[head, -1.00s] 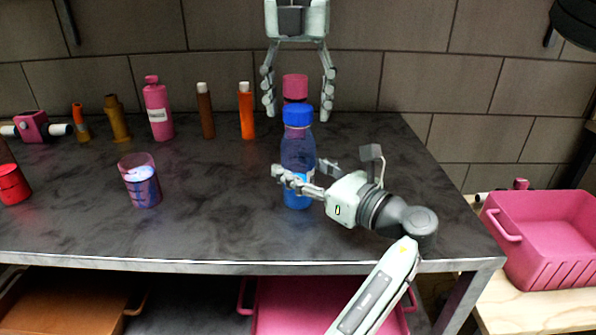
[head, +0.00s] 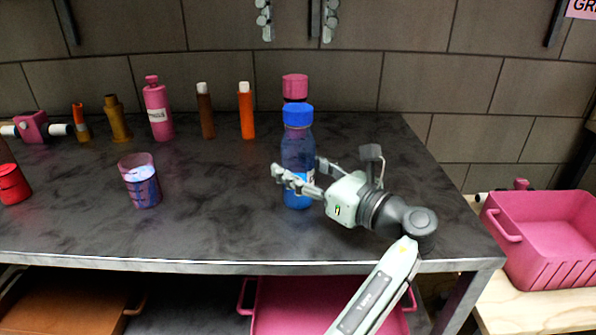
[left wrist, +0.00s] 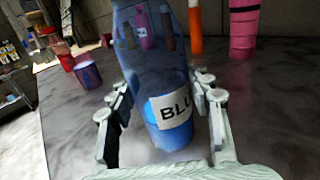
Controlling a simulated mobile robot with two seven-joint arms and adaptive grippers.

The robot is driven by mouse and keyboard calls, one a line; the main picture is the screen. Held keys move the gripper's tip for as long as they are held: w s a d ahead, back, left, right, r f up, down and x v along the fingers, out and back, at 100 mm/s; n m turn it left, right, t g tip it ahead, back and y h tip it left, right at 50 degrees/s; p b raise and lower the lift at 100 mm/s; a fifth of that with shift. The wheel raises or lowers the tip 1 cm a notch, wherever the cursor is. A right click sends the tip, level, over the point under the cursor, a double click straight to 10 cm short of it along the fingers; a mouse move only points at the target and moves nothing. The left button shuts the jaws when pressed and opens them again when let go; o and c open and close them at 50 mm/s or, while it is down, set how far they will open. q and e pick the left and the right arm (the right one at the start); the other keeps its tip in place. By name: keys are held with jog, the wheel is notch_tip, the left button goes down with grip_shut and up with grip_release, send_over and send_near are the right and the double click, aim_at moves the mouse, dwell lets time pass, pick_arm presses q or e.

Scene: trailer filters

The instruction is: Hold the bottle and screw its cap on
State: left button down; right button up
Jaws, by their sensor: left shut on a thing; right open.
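A clear bottle (head: 297,155) with blue liquid and a white label stands upright on the dark tabletop. Its blue cap (head: 297,115) sits on top of its neck; how tightly it is seated cannot be told. My left gripper (head: 298,176) is shut around the lower body of the bottle, coming from the right. In the left wrist view the bottle (left wrist: 160,75) stands between the fingers, and the cap is out of frame. My right gripper (head: 296,22) is open and empty, high above the bottle, with only its fingertips showing at the top edge.
A pink-capped bottle (head: 295,84) stands right behind the blue one. A cup (head: 140,181) with bluish contents is to the left. Several bottles, including a pink one (head: 158,110) and an orange one (head: 246,112), line the back. A pink bin (head: 550,235) is at right.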

pick_arm(q)
jog(key=c, duration=0.6)
grip_release()
jog(key=v, duration=1.1)
jog(key=shift+s+d+r, duration=0.1)
jog(key=shift+s+d, duration=0.2)
jog(key=shift+s, duration=0.05)
